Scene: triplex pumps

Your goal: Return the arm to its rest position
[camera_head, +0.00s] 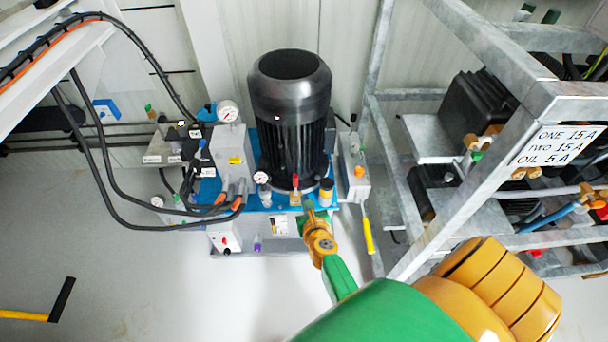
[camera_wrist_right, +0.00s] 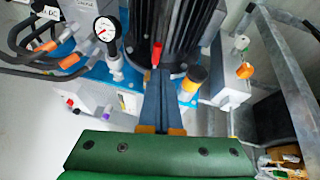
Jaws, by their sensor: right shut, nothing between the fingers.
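My right arm (camera_head: 345,280), green and yellow, reaches in from the lower right of the head view toward the pump unit. My right gripper (camera_head: 309,205) is at the front edge of the blue base, just below a small valve with a red handle (camera_head: 295,182). In the wrist view the gripper's dark fingers (camera_wrist_right: 160,78) lie together, with nothing seen between them. The red handle (camera_wrist_right: 156,53) shows right by the fingertips; I cannot tell whether they touch. My left gripper is not in view.
A black motor (camera_head: 290,115) stands upright behind the gripper. A pressure gauge (camera_wrist_right: 106,29) and a yellow-capped cylinder (camera_head: 326,191) flank it. A grey metal frame (camera_head: 455,190) rises close right of my arm. A yellow-handled hammer (camera_head: 40,312) is at lower left. The floor in front is clear.

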